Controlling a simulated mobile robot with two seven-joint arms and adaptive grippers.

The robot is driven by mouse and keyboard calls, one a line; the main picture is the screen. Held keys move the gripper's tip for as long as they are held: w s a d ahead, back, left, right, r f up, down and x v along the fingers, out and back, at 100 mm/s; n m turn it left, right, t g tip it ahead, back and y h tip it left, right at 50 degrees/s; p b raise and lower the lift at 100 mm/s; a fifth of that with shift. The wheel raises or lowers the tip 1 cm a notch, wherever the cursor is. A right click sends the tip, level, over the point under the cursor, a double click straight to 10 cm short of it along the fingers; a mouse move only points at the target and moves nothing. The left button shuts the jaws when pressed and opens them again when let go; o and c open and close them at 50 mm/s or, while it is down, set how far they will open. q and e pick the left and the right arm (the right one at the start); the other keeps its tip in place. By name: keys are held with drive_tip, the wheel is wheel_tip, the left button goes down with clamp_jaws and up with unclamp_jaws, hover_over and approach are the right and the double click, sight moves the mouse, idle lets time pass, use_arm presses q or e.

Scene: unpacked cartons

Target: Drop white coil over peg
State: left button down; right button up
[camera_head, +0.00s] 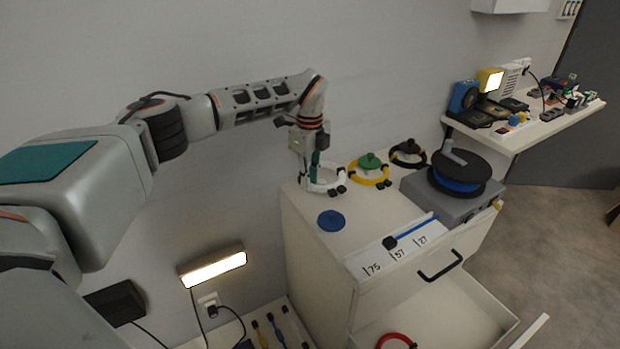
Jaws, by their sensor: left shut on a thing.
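The white coil (326,188) is a pale ring with dark clips at its right side, at the back left of the white cabinet top. My left gripper (312,172) points down from above and is shut on the coil's left part. I cannot tell whether the coil touches the top. A peg inside or under the white coil cannot be made out; the gripper hides part of that spot. A yellow coil (370,181) lies to the right around a green knob-like piece (369,160). A black coil (408,160) lies farther right. My right gripper is not in view.
A flat blue disc (331,220) lies in front of the white coil. A grey box (445,203) with a black-and-blue spool (460,177) stands at the right. A strip (403,247) reads 75, 57, 27. A red coil (396,341) lies in the open drawer (455,318).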

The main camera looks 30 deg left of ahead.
use_arm(q)
drive_tip(key=shift+f, duration=0.4)
drive_tip(key=shift+f, duration=0.2)
drive_tip(key=shift+f, duration=0.35)
drive_tip(key=shift+f, duration=1)
drive_tip(key=shift+f, duration=0.35)
drive_tip(key=shift+f+b, duration=0.1)
drive_tip(key=shift+b, duration=0.2)
drive_tip(key=c, duration=1.9)
unclamp_jaws()
